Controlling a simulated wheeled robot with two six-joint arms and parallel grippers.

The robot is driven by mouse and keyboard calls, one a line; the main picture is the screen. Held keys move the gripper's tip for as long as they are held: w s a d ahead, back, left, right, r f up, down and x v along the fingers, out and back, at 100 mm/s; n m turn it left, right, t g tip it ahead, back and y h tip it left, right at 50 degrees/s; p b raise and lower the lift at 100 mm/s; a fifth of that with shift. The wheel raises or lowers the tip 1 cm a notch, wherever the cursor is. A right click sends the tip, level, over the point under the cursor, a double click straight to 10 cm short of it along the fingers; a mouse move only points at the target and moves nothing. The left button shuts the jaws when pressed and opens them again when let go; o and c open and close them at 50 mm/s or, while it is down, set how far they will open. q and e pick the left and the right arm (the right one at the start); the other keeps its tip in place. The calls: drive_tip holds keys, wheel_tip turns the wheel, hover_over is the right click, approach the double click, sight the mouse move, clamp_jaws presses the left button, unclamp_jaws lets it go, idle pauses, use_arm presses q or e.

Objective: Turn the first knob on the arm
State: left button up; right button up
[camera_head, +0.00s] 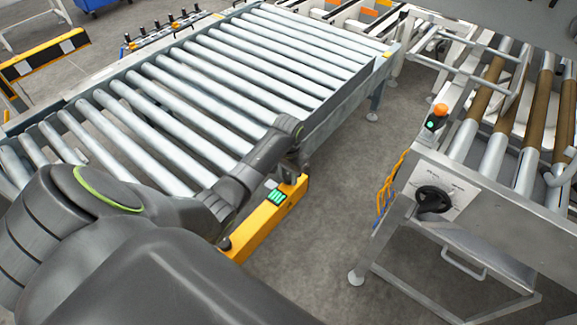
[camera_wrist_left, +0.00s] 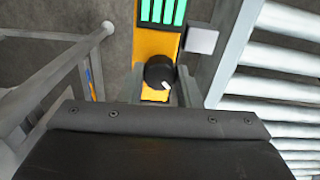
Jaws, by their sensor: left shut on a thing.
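A yellow arm (camera_head: 262,226) runs beside the roller conveyor, with a lit green panel (camera_head: 277,197) on top; the panel also shows in the left wrist view (camera_wrist_left: 162,11). In the left wrist view a round black knob (camera_wrist_left: 158,70) with a white pointer mark sits on the yellow arm (camera_wrist_left: 151,45) just below the green panel. My left gripper (camera_wrist_left: 160,84) is shut on this knob, one finger on each side. In the head view my left gripper (camera_head: 294,174) is over the arm's far end and hides the knob. My right gripper is not in view.
The roller conveyor (camera_head: 215,75) lies along the left of the yellow arm. At right stands a grey metal frame (camera_head: 500,210) with another black dial (camera_head: 433,199) and an orange-topped button box (camera_head: 436,118). Bare floor (camera_head: 335,215) lies between them.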

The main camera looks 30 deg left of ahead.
sight(289, 176)
use_arm(q)
drive_tip(key=shift+r+m+p, duration=0.1)
drive_tip(key=shift+m+p, duration=1.1)
drive_tip(key=shift+m, duration=0.8)
drive_tip(key=shift+w, duration=0.1)
drive_tip(key=o, duration=1)
drive_tip(key=shift+c, duration=0.2)
wheel_tip(289, 176, up, 17)
drive_tip(key=p, duration=0.2)
drive_tip(key=shift+r, duration=0.15)
